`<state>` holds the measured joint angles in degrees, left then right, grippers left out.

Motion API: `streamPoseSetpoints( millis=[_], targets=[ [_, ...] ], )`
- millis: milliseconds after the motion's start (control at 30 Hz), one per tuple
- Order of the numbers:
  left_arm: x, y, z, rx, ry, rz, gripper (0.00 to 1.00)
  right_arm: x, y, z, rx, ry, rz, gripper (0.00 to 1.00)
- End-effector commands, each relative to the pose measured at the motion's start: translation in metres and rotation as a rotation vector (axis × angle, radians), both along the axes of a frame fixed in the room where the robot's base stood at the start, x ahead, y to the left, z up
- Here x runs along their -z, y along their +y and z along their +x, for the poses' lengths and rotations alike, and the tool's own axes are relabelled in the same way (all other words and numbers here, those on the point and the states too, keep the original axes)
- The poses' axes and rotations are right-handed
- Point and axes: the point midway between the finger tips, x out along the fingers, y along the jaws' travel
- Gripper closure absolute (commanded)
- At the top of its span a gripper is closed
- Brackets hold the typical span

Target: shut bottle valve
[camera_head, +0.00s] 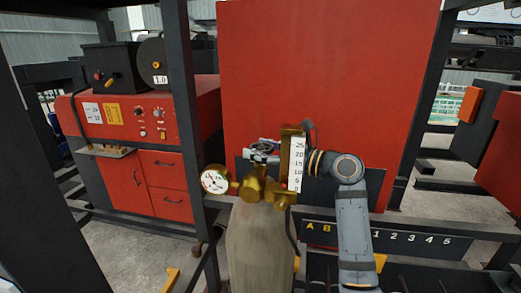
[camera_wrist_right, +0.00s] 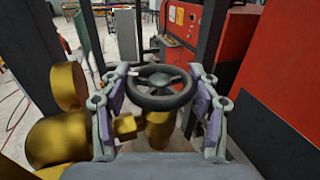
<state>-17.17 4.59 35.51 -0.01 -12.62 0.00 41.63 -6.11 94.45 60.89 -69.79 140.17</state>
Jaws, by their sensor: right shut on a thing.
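The gas bottle (camera_head: 258,250) stands upright at the lower middle of the head view, with a brass valve body (camera_head: 254,184) on top. The dark round valve handwheel (camera_wrist_right: 160,87) sits between the two fingers of my right gripper (camera_wrist_right: 163,88) in the wrist view, its rim at the pads. That gripper is shut on the handwheel. In the head view my right arm comes in from the lower right, and the flow meter hides much of its gripper. A round pressure gauge (camera_head: 215,179) and the upright flow meter (camera_head: 296,162) flank the valve. My left gripper is out of view.
A large red panel (camera_head: 325,75) rises close behind the bottle. A red welding machine (camera_head: 145,125) stands at the left. Dark frame posts (camera_head: 185,100) and a lettered, numbered rail (camera_head: 390,240) border the bottle.

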Motion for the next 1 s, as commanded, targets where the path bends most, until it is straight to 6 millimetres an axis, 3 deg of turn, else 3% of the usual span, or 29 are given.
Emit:
streamPoseSetpoints(
  millis=[133, 167, 333, 700, 1000],
  targets=[
    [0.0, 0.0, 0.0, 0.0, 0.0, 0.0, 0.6, -0.005, 0.0, 0.0, 0.001, -0.008, 0.005, 0.7],
    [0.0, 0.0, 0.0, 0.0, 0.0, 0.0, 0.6, -0.005, 0.0, 0.0, 0.001, -0.008, 0.005, 0.36],
    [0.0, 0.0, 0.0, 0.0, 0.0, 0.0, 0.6, -0.003, 0.0, 0.0, 0.0, -0.005, 0.003, 0.15],
    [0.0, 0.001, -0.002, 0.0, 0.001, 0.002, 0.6, -0.006, 0.0, 0.0, -0.001, -0.003, 0.002, 0.15],
    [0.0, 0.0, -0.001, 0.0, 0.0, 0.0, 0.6, -0.068, 0.0, 0.0, -0.001, -0.007, 0.0, 0.15]
  ],
)
